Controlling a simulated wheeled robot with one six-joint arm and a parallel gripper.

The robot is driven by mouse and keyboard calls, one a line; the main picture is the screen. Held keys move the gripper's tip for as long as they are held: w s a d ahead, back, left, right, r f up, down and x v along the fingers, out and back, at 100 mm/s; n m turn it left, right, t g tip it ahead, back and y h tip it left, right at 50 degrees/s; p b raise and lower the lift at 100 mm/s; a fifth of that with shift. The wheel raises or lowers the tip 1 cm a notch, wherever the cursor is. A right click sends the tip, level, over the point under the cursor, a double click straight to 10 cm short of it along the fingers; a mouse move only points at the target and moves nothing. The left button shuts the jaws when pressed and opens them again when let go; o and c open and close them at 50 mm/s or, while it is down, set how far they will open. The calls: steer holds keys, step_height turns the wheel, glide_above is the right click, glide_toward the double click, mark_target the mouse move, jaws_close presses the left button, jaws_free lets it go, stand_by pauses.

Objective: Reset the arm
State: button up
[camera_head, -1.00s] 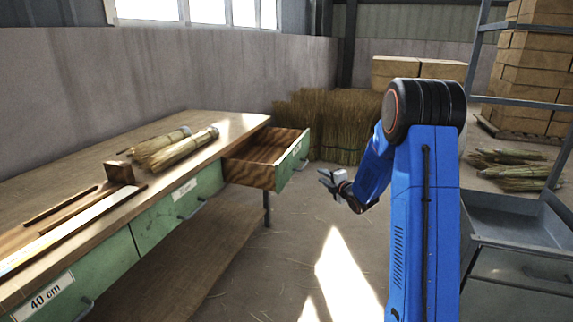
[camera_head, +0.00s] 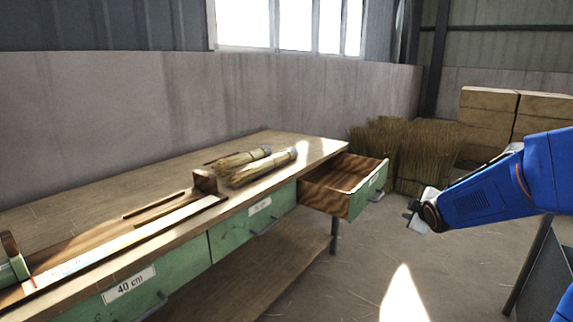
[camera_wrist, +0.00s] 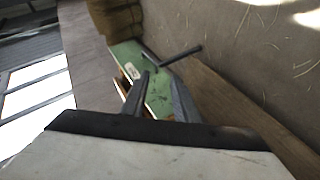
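My blue arm (camera_head: 490,190) reaches in from the right edge of the head view. My gripper (camera_head: 410,213) is at its end, in front of and below the open drawer (camera_head: 349,190). In the wrist view the two grey fingers of my gripper (camera_wrist: 158,82) stand apart with nothing visible held between them. The drawer's green front (camera_wrist: 127,52) and its dark handle (camera_wrist: 180,56) show beyond the fingers. From the head view I cannot tell how far the gripper is from the drawer.
The workbench (camera_head: 120,182) runs along the wall and carries straw bundles (camera_head: 262,167) and a wooden measuring jig (camera_head: 140,228). A drawer labelled 40 cm (camera_head: 130,284) is shut. Straw stands (camera_head: 400,150) and boxes (camera_head: 488,112) are behind. Floor in front of the bench is clear.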

steer(key=s+a+m+g, duration=0.2)
steer(key=s+a+m, duration=0.2)
steer(key=s, duration=0.9)
steer(key=s+a+f+m+g+y, duration=0.1)
steer(key=s+a+m+g, duration=0.1)
steer(key=s, duration=1.2)
steer(key=s+a+f+m+g, duration=0.1)
steer(key=s+a+m+g, duration=0.2)
steer(key=s, duration=1.1)
steer(key=a+m, duration=0.2)
steer(key=a, duration=0.1)
steer(key=shift+s+m+y, duration=0.2)
steer(key=shift+m+y, duration=0.1)
steer(key=shift+f, duration=0.1)
